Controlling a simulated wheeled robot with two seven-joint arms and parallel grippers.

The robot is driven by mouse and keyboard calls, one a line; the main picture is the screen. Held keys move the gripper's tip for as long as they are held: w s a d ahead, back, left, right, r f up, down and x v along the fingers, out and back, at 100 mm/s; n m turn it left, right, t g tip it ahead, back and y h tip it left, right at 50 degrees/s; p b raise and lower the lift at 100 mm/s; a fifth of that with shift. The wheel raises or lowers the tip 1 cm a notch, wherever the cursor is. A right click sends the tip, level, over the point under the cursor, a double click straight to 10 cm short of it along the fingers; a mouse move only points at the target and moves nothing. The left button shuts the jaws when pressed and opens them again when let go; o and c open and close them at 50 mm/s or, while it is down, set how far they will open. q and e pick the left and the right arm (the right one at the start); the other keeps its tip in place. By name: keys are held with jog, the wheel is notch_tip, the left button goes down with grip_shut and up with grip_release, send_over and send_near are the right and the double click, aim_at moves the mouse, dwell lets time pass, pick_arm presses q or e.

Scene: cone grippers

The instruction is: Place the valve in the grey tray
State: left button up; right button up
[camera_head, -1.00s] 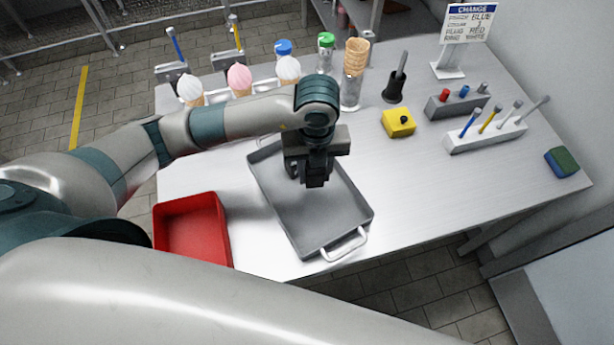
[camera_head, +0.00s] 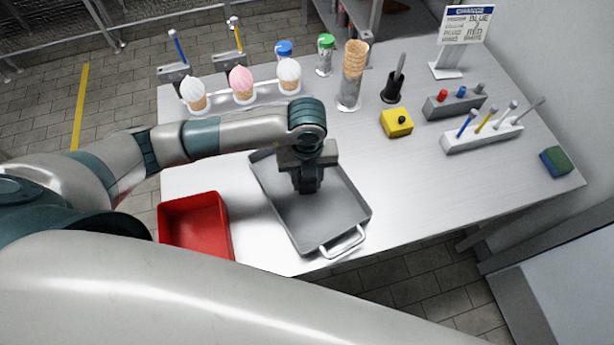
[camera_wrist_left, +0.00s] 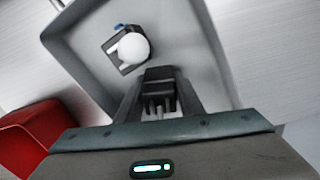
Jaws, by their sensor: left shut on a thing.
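The grey tray (camera_head: 270,183) lies on the table with its near handle toward me. My left gripper (camera_head: 308,188) is low over the tray. In the left wrist view my left gripper (camera_wrist_left: 159,78) is shut on a dark thing, which I take for the valve; the fingers mostly hide it. A white ball on a dark bracket (camera_wrist_left: 131,48) with a small blue part shows beside the fingertips, over the tray floor. I cannot tell whether it touches the gripper or the tray. The head view hides it behind the gripper. My right gripper is out of view.
A red bin (camera_head: 192,228) stands left of the tray. Ice-cream cones in a rack (camera_head: 215,105), a cone stack (camera_head: 352,75) and shakers line the back. A yellow block (camera_head: 397,122), a white tool holder (camera_head: 482,134) and a sponge (camera_head: 556,161) stand right. The table between is clear.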

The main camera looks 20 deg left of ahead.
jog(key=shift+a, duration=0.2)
pick_arm(q)
jog(key=shift+f, duration=0.2)
jog(key=o, duration=1.2)
jog(key=shift+o, duration=0.2)
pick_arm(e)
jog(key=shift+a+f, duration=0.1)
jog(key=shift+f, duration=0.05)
pick_arm(q)
jog(key=shift+r, duration=0.1)
